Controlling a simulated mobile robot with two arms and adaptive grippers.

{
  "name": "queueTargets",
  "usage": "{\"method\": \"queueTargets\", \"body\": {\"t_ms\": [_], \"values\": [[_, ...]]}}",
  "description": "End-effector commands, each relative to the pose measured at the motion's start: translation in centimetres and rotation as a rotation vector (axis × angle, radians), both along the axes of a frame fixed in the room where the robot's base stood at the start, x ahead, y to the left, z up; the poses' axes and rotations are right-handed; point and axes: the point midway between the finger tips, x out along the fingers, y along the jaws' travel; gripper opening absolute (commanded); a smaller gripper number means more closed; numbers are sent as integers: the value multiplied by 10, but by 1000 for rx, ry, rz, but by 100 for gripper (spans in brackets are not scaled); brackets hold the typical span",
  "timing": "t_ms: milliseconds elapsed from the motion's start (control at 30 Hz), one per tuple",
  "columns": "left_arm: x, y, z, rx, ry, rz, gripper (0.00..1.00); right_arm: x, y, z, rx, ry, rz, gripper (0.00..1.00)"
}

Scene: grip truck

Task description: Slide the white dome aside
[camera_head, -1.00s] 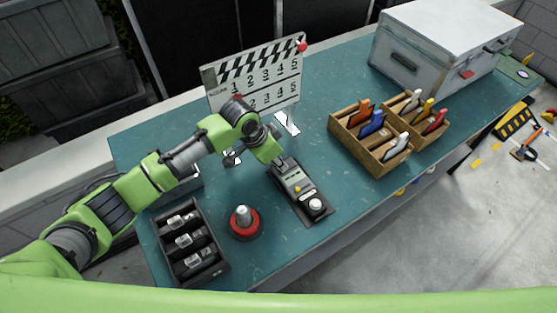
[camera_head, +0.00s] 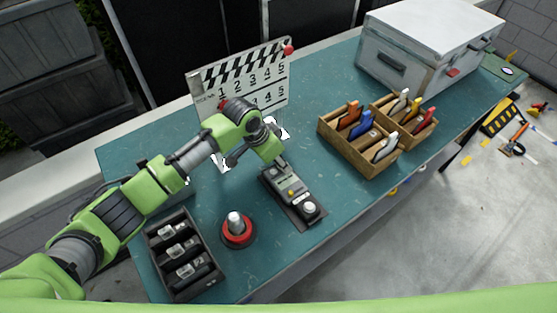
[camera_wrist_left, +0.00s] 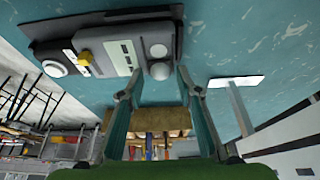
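The white dome (camera_head: 309,208) sits on the near end of a grey control box (camera_head: 285,185) with a yellow button, on a dark plate on the teal table. In the left wrist view the dome (camera_wrist_left: 55,68) is at upper left, beyond the yellow button. My left gripper (camera_head: 281,159) is over the far end of the box, away from the dome. In the left wrist view the two fingers (camera_wrist_left: 157,82) are spread, with a round knob of the box seen between their tips. Contact cannot be told. My right gripper is in neither view.
A red-based button (camera_head: 238,230) and a black tray (camera_head: 182,256) stand to the left. A clapperboard (camera_head: 262,75) stands behind. A wooden organiser (camera_head: 352,158) with coloured tools and a metal case (camera_head: 410,60) are to the right. Bare table (camera_head: 270,255) lies near the dome.

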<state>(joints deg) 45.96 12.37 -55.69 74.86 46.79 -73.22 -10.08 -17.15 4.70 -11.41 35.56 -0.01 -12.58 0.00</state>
Motion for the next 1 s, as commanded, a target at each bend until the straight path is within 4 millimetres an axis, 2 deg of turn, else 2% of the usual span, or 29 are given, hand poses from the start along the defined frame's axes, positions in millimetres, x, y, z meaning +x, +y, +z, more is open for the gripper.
{"method": "queueTargets", "body": {"t_ms": [200,333,800,1000], "values": [[0,1,1,1,1,0,32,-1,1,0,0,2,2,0],[-2,4,10,1,-1,-1,32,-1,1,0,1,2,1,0],[-21,32,94,0,-2,0,32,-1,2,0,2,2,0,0],[-25,37,109,1,-1,-1,32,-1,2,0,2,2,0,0]]}}
